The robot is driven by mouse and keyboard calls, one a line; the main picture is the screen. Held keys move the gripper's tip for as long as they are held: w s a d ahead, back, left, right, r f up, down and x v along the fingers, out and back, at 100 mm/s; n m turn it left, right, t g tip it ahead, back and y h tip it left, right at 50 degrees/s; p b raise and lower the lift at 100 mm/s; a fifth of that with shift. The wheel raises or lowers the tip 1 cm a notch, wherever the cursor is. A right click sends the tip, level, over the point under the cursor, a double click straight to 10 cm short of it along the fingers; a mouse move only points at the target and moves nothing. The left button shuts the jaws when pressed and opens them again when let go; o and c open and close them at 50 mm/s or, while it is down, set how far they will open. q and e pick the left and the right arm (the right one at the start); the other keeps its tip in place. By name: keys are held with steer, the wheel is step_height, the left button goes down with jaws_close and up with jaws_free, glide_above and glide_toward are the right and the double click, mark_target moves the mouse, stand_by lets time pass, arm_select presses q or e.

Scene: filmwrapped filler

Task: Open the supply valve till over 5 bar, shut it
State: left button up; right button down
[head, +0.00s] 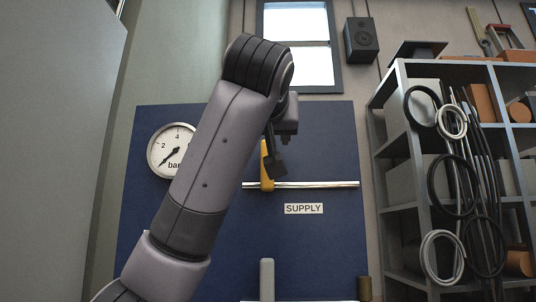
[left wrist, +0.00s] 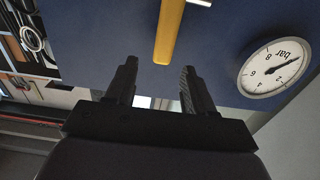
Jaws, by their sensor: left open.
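The supply valve's yellow lever (head: 266,172) stands upright, across the horizontal bright pipe (head: 320,184) on the blue panel. The "SUPPLY" label (head: 303,209) is below the pipe. The round pressure gauge (head: 170,151) is partly hidden by my left arm; its needle points to the lower left, at the low end below 2. My left gripper (head: 277,158) is beside the lever in the head view. In the left wrist view, the open gripper (left wrist: 158,67) has the lever's end (left wrist: 167,40) ahead, between the fingertip directions; contact cannot be told. The gauge (left wrist: 273,68) appears upside down there.
A grey shelf rack (head: 400,170) with hanging hoses (head: 455,185) and boxes stands at the right. A window (head: 300,45) and black speaker (head: 361,40) are above. A large grey surface (head: 55,110) is at the left.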

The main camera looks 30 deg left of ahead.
arm_select(q)
steer(key=shift+r+p+x, duration=0.1)
steer(key=shift+p+x, duration=0.4)
steer(key=shift+x, duration=1.2)
steer(key=shift+r+p+x, duration=0.15)
steer(key=shift+p+x, duration=0.35)
steer(key=shift+x, duration=1.15)
steer(key=shift+s+a, duration=0.1)
steer(key=shift+a, duration=0.1)
jaws_close()
